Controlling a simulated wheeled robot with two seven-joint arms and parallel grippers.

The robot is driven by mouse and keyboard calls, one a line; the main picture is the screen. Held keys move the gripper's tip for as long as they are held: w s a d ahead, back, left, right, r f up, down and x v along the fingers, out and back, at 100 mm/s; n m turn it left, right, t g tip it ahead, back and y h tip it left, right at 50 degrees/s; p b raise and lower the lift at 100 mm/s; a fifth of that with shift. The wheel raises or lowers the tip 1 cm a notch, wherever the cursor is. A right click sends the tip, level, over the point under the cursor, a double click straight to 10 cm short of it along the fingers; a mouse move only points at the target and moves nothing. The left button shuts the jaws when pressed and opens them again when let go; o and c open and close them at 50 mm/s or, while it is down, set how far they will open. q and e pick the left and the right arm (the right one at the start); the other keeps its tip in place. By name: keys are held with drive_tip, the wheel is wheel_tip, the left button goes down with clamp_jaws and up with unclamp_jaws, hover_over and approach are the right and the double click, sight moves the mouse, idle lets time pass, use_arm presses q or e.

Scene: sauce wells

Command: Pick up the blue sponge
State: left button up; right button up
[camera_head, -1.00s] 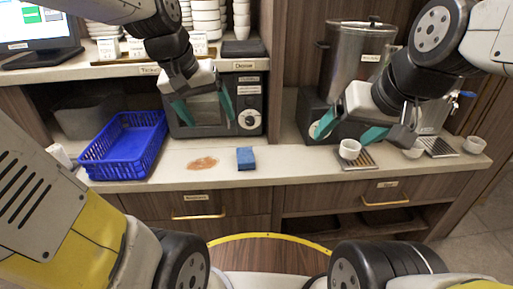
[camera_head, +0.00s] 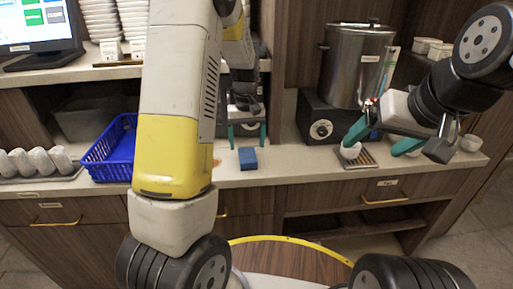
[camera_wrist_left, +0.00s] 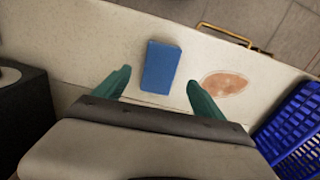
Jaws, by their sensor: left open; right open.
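The blue sponge (camera_head: 248,158) lies on the pale counter (camera_head: 300,166), right of the blue basket. My left gripper (camera_head: 247,137) is open just behind the sponge in the head view, its teal fingers spread and pointing down. In the left wrist view the sponge (camera_wrist_left: 161,67) lies beyond and between the two open fingertips (camera_wrist_left: 158,80), with nothing held.
A blue basket (camera_head: 112,160) stands left on the counter, partly behind my left arm. A brown stain (camera_wrist_left: 224,84) lies beside the sponge. A steel urn (camera_head: 354,68) stands behind on the right.

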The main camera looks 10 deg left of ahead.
sight(248, 154)
use_arm(q)
wheel_tip(248, 154, down, 5)
drive_tip(key=shift+w+r, duration=0.1)
drive_tip(key=shift+r, duration=0.05)
drive_tip(key=c, duration=1.5)
drive_tip(key=shift+r, duration=0.85)
wheel_tip(248, 154, up, 2)
drive_tip(key=shift+r, duration=0.15)
drive_tip(key=s+d, duration=0.1)
drive_tip(key=s, duration=0.4)
drive_tip(key=s+d, duration=0.2)
drive_tip(key=s, duration=0.3)
drive_tip(key=s+d+r, duration=0.1)
drive_tip(key=s, duration=0.4)
drive_tip(key=shift+s+d, duration=0.15)
drive_tip(key=shift+d, duration=0.1)
